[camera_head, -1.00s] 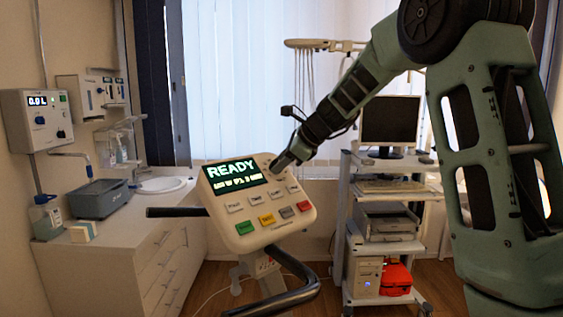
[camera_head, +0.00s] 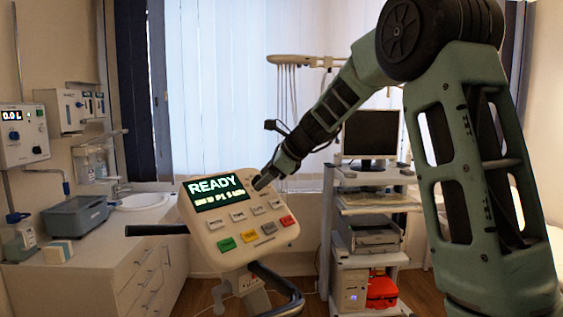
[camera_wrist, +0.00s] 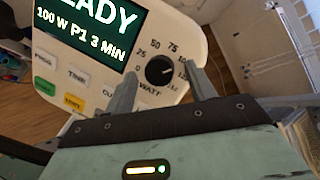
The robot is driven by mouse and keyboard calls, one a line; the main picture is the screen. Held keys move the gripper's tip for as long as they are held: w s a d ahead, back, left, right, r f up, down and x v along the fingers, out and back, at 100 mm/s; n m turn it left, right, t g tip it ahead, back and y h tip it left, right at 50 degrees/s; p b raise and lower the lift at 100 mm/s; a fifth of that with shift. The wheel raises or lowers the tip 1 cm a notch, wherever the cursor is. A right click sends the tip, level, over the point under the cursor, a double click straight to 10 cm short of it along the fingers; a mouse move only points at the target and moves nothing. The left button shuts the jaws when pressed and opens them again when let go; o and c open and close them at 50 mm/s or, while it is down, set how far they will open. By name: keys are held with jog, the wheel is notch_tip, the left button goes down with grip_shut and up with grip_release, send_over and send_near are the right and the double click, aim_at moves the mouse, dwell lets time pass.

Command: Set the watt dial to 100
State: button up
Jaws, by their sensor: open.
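The white console (camera_head: 215,238) has a lit screen (camera_wrist: 85,25) that reads READY, with "100 W P1 3 MIN" below in the wrist view. The black round watt dial (camera_wrist: 160,71) sits right of the screen, ringed by printed numbers including 25, 50, 75 and 100. Its pale pointer mark appears turned toward the upper right, near 100. My gripper (camera_wrist: 160,72) is open, one finger on each side of the dial; I cannot tell whether either finger touches it. In the head view my gripper (camera_head: 262,183) is at the console's upper right corner and hides the dial.
Several small keys, including a green key (camera_head: 227,244) and a red key (camera_head: 288,221), lie below the screen. Dark handlebars (camera_head: 275,285) stick out around the console. A wheeled equipment cart (camera_head: 370,258) stands behind at right, a white counter (camera_head: 90,270) at left.

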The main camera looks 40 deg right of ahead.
jog(key=b+v, duration=0.3)
jog(key=v, duration=1.4)
